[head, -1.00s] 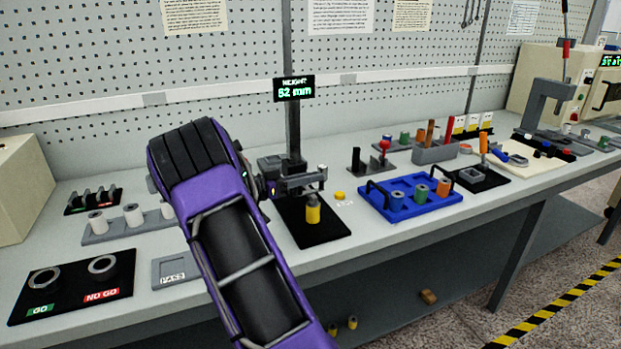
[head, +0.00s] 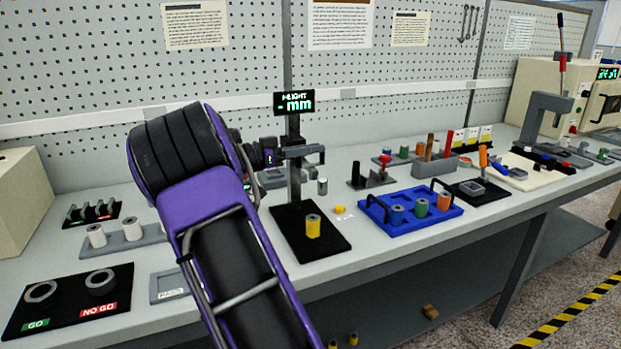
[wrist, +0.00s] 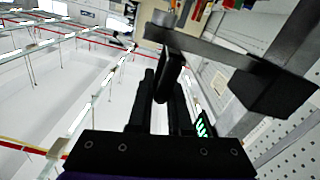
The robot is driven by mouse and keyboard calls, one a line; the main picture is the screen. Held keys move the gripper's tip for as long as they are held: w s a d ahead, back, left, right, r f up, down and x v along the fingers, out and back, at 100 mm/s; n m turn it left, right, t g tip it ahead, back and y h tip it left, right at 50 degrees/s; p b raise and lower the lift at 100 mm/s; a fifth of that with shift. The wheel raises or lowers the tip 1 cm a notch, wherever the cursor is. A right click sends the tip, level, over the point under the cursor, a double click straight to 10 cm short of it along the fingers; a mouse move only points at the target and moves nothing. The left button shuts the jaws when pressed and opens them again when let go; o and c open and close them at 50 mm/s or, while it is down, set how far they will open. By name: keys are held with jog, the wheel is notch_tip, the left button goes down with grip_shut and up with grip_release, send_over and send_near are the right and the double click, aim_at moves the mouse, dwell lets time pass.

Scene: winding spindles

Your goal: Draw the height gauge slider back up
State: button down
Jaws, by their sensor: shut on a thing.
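The height gauge has a dark post (head: 294,178) on a black base (head: 330,243). Its grey slider arm (head: 302,152) sits high on the post, just below the display (head: 294,103), which reads "- mm". My gripper (head: 270,155) is shut on the slider from the left. The wrist view shows my gripper's black fingers (wrist: 166,92) closed by the grey slider bar (wrist: 215,60); the exact contact is partly hidden. A yellow spindle (head: 313,227) stands upright on the base, with a clear gap below the slider.
A blue tray (head: 425,213) with several coloured spindles stands to the right. A yellow button (head: 340,209) is beside the base. GO and NO GO ring gauges (head: 70,300) lie at the front left. My arm covers part of the bench on the left.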

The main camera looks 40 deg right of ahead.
jog(key=shift+r, duration=1.6)
jog(key=c, duration=0.8)
grip_release()
jog(key=shift+f, duration=0.1)
jog(key=shift+c, duration=0.2)
jog(key=shift+a, duration=0.1)
jog(key=v, duration=1.7)
jog(key=shift+a, duration=0.15)
jog(key=shift+s, duration=0.1)
